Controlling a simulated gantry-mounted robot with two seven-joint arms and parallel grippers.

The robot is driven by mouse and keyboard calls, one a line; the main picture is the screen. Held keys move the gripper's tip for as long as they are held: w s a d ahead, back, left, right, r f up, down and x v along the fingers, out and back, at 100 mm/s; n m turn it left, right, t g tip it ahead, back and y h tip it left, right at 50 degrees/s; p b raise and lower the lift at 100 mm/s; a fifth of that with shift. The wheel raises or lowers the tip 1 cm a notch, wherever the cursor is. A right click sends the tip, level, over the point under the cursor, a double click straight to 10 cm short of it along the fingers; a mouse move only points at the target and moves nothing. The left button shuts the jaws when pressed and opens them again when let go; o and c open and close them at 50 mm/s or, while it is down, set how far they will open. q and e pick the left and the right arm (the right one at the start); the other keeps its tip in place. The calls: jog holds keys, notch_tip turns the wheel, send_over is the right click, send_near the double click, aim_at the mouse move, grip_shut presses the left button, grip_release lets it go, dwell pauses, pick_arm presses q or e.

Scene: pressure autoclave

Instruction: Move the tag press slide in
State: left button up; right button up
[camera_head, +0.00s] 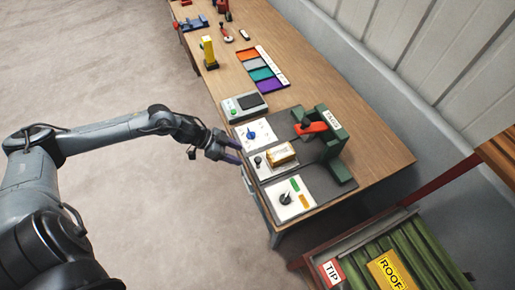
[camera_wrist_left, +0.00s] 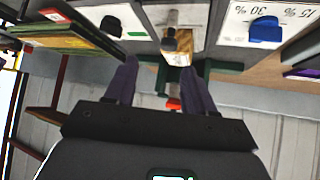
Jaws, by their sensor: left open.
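The tag press has a green frame (camera_head: 336,150) on a dark base at the table's near end, with a red part on it. The slide (camera_head: 265,165) is a pale plate with a small black knob (camera_head: 258,160) at its front and a yellow-brown block (camera_head: 282,153) behind. My left gripper (camera_head: 243,162) is open at the table's front edge, just in front of the slide. In the left wrist view, the black knob (camera_wrist_left: 169,40) shows between and beyond the purple fingers (camera_wrist_left: 158,68); contact cannot be told. My right gripper is not in view.
A blue dial panel (camera_head: 254,133) and a black dial panel (camera_head: 290,198) flank the slide. A grey device (camera_head: 245,107), a coloured tray (camera_head: 262,72) and a yellow block (camera_head: 209,52) stand farther along. A crate (camera_head: 395,255) is at lower right. Open floor lies left.

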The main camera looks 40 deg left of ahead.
aim_at(258, 159)
pick_arm(q)
jog(key=shift+y, duration=0.3)
jog(key=x, duration=0.3)
jog(key=w+x, duration=0.1)
jog(key=x, duration=0.5)
jog(key=shift+w+a+r, duration=0.2)
jog(key=shift+r, duration=0.05)
jog(key=shift+c, duration=0.3)
grip_shut()
